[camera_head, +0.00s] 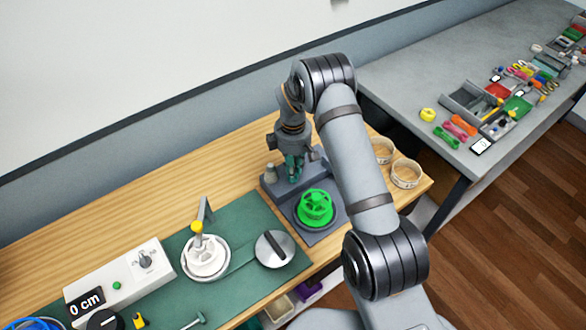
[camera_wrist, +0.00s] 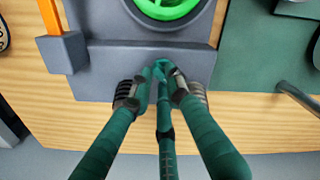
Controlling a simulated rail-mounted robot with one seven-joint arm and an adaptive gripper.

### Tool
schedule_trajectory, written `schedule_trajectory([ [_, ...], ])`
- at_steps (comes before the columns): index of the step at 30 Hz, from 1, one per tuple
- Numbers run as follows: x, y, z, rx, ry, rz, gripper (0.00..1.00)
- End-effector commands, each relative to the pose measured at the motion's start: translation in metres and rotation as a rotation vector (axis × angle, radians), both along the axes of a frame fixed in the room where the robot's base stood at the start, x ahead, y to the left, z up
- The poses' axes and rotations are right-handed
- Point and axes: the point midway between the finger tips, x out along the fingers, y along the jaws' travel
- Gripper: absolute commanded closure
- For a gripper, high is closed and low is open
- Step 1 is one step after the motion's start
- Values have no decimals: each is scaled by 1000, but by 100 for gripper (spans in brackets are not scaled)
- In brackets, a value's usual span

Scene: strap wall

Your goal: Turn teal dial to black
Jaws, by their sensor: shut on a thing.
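My gripper (camera_wrist: 163,78) has long teal-green fingers that come together at the back edge of a grey base plate. Its tips are closed around a small teal piece (camera_wrist: 161,66), which looks like the teal dial; fingers and dial are nearly the same colour, so its outline is hard to tell. In the head view my gripper (camera_head: 293,168) points down over the back of the same base (camera_head: 272,192), and the dial is hidden there. I cannot make out a black mark or the way the dial points.
A green wheel (camera_head: 315,207) sits on the base, just in front of my gripper. A grey block with an orange strip (camera_wrist: 63,50) stands beside it. A white wheel (camera_head: 206,256), a round metal disc (camera_head: 275,250) and a "0 cm" box (camera_head: 119,282) are to the left. Two cups (camera_head: 406,174) stand right.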

Motion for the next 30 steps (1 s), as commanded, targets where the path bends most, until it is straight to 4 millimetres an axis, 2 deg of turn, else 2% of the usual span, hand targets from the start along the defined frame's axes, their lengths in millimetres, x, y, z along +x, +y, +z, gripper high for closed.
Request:
schedule_trajectory([
  [14,0,0,-2,1,-1,-67,100],
  [20,1,-1,-4,1,-2,-199,100],
  [30,0,-2,-5,2,-2,-518,100],
])
